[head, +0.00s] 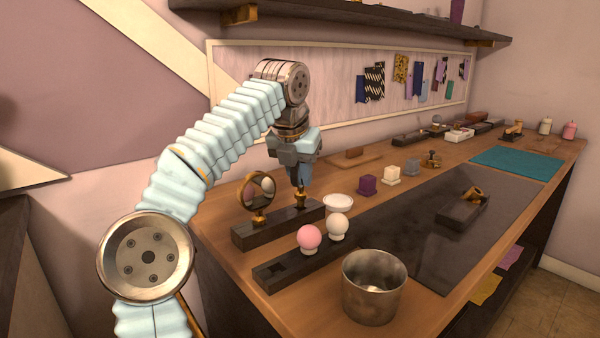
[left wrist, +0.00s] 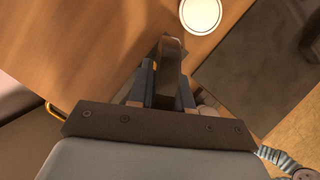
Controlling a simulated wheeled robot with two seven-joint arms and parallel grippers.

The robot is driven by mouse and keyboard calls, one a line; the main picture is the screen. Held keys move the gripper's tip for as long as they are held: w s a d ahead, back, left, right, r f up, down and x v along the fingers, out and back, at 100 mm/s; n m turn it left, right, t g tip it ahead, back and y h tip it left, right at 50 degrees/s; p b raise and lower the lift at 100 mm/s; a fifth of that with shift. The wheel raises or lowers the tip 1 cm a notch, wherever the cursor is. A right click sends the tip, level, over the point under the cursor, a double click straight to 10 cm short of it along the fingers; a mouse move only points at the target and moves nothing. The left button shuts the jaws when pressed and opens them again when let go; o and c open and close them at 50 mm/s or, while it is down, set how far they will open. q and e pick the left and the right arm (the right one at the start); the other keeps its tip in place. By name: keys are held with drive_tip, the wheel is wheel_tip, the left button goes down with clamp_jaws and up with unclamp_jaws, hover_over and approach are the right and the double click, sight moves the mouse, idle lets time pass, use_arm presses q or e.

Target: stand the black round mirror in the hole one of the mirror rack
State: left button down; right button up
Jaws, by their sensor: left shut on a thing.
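The mirror rack (head: 245,236) is a dark wooden bar near the left end of the bench. A round brass-framed mirror (head: 257,190) stands upright in its left part. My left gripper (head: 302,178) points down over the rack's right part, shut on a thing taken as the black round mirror. Its brass foot (head: 300,198) shows below the fingers, at the rack's top; I cannot tell whether it is seated in a hole. The disc is mostly hidden. In the left wrist view a dark strip (left wrist: 172,58) shows between the fingers. My right gripper is not in view.
A bulb rack (head: 273,277) with pink (head: 309,237) and white (head: 337,226) bulbs lies in front. A metal bucket (head: 373,288) stands by the bench's front edge. The dark mat (head: 420,240) is mostly clear.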

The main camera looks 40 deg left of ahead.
use_arm(q)
drive_tip(key=shift+f+b, duration=0.8)
drive_tip(key=shift+f, duration=0.3)
drive_tip(key=c, duration=1)
unclamp_jaws()
drive_tip(key=shift+o, duration=0.2)
drive_tip(key=p+v, duration=0.6)
drive_tip(key=v, duration=0.8)
drive_tip(key=shift+f, duration=0.1)
